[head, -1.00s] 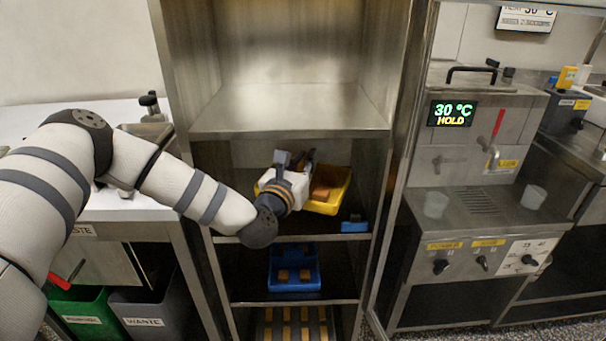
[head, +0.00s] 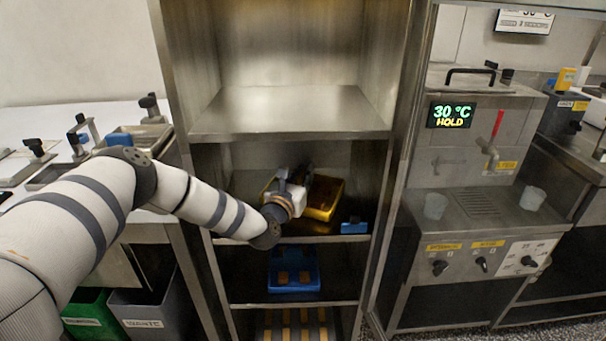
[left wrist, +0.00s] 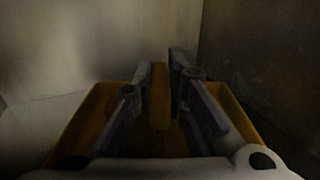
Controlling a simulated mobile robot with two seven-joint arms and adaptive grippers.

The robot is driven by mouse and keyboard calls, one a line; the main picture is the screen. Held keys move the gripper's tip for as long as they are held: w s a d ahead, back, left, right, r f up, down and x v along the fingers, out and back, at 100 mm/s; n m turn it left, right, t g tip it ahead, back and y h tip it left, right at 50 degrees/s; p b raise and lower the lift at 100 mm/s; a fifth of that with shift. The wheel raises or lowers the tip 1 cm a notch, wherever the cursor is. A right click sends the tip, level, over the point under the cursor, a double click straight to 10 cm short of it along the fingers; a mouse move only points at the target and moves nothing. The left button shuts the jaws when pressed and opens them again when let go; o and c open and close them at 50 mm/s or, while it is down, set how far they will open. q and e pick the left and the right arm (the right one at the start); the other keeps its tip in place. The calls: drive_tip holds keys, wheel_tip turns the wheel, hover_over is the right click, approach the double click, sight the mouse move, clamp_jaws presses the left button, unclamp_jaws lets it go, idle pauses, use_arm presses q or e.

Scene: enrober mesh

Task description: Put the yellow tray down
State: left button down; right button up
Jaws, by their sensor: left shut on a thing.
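The yellow tray (head: 321,214) is in the middle bay of the steel rack in the head view, just above or on that bay's shelf; I cannot tell if it touches. Something brownish lies inside it. My left gripper (head: 298,182) reaches in from the front and covers the tray's middle. In the left wrist view my left gripper (left wrist: 160,82) has its fingers on either side of an upright yellow part in the middle of the tray (left wrist: 238,112), and is shut on it. The fingertip contact is dark and hard to see. My right gripper is not in view.
A small blue object (head: 354,227) sits at the shelf's front right, close to the tray. A blue tray (head: 293,288) with brownish pieces stands one shelf below. The rack's upper shelf (head: 290,108) is empty. Steel uprights bound the bay on both sides.

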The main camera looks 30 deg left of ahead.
use_arm(q)
drive_tip(key=shift+f, duration=0.2)
drive_tip(key=c, duration=1.6)
unclamp_jaws()
drive_tip(key=shift+r, duration=0.3)
drive_tip(key=s, duration=0.4)
drive_tip(key=s+d, duration=0.1)
drive_tip(key=s, duration=0.3)
drive_tip(key=s+d, duration=0.1)
drive_tip(key=s, duration=0.3)
drive_tip(key=shift+f, duration=0.15)
